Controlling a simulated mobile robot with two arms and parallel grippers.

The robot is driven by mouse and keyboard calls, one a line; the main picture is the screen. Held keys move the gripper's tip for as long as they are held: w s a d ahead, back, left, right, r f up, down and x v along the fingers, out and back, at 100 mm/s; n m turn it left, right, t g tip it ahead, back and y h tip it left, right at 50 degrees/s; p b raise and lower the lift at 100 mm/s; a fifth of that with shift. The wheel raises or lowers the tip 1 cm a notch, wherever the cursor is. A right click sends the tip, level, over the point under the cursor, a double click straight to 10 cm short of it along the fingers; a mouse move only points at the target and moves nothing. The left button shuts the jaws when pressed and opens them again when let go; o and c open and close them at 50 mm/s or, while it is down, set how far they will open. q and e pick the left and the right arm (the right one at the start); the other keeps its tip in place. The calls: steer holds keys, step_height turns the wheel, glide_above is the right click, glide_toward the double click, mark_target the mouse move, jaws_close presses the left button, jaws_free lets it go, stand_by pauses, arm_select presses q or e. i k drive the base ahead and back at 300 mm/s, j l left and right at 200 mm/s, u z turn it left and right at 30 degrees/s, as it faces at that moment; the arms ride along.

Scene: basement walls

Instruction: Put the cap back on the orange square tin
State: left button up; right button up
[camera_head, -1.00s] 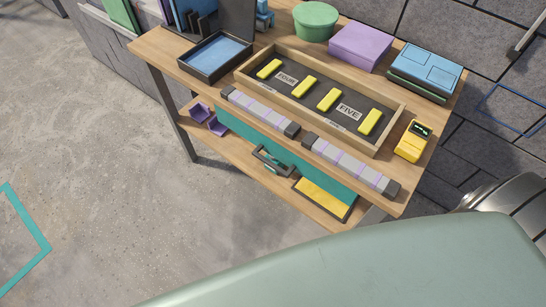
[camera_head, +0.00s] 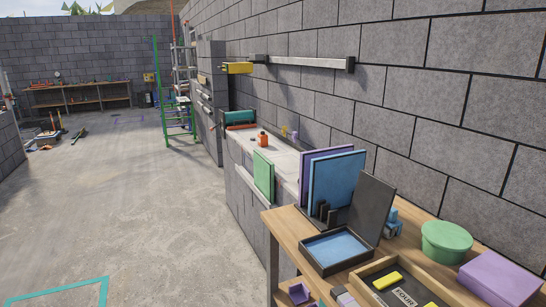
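A small orange object (camera_head: 262,139) stands on the pale counter along the wall, in the middle distance. It may be the orange tin, but it is too small to tell its shape or whether it has an opening on top. I cannot make out a separate cap. A tiny yellow item (camera_head: 284,131) and a purple item (camera_head: 294,135) are on the counter near it. Neither of my grippers is in view.
A wooden workbench (camera_head: 288,224) in front holds a black box with blue lining (camera_head: 337,248), upright panels (camera_head: 336,182), a green round box (camera_head: 446,241) and a purple box (camera_head: 501,278). Open floor (camera_head: 150,200) lies left. A green ladder (camera_head: 178,120) stands farther back.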

mark_target(263, 139)
steer(key=i+j, duration=0.35)
steer(key=i, duration=0.15)
steer(key=i+j, duration=0.35)
steer(key=i, duration=0.2)
steer(key=i+j, duration=0.3)
steer(key=i, duration=0.2)
steer(key=i+j, duration=0.35)
steer(key=i, duration=0.15)
steer(key=i+j, duration=0.35)
steer(key=i, duration=0.15)
steer(key=i+j+z, duration=0.1)
steer(key=i+j, duration=0.2)
steer(key=i+j+z, duration=0.1)
steer(key=i+j, duration=0.2)
steer(key=i+j+z, duration=0.1)
steer(key=i+j, duration=0.25)
steer(key=i+j+z, duration=0.25)
steer(key=i+j, duration=0.3)
steer(key=j, duration=0.2)
steer(key=i+j+z, duration=0.1)
steer(key=i+j, duration=0.15)
steer(key=j, duration=0.15)
steer(key=i+j+z, duration=0.1)
steer(key=i+j, duration=0.15)
steer(key=j, duration=0.15)
steer(key=i+j+z, duration=0.1)
steer(key=j, duration=0.35)
steer(key=i, duration=0.1)
